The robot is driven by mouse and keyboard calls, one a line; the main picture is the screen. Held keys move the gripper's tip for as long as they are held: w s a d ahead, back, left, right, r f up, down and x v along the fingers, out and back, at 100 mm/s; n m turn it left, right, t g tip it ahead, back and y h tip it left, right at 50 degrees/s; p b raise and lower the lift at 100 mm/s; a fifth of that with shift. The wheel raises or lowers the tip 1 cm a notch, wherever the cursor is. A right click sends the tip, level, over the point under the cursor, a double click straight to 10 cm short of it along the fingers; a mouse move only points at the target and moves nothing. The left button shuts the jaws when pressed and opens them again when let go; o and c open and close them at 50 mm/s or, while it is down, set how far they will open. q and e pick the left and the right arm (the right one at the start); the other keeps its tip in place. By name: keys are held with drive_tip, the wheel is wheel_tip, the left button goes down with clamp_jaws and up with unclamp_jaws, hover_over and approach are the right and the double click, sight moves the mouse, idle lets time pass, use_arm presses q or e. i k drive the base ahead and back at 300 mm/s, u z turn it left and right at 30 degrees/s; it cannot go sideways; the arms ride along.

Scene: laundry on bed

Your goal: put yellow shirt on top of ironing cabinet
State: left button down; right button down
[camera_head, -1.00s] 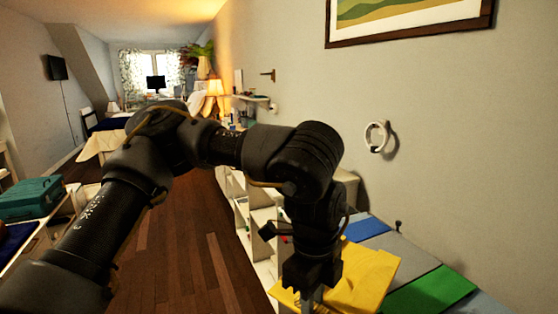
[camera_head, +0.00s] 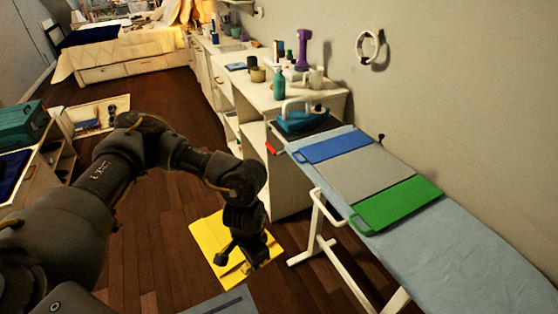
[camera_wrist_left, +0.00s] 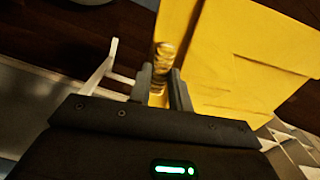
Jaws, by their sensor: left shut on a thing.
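The yellow shirt (camera_head: 208,244) is a flat, folded piece. My left gripper (camera_head: 252,256) is shut on its edge and holds it in front of the wooden floor, left of the ironing board. In the left wrist view the shirt (camera_wrist_left: 240,60) spreads to the right of the fingers (camera_wrist_left: 165,85), with a bunched fold between them. A white cabinet (camera_head: 292,178), possibly the ironing cabinet, stands beyond the board, with bottles and cups on its top. My right gripper is not in view.
A blue-grey flat thing (camera_head: 228,303) shows at the bottom edge. A teal case (camera_head: 20,125) is at the left. Wooden floor (camera_head: 165,110) is open between.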

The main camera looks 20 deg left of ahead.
sight(246, 56)
drive_tip(key=u, duration=0.45)
drive_tip(key=k, duration=0.55)
drive_tip(key=u, duration=1)
drive_tip(key=i, duration=0.35)
drive_tip(key=u, duration=0.65)
drive_tip(key=i, duration=3.6)
drive_tip(key=z, duration=1.4)
drive_tip(key=i, duration=0.9)
drive_tip(key=z, duration=1.05)
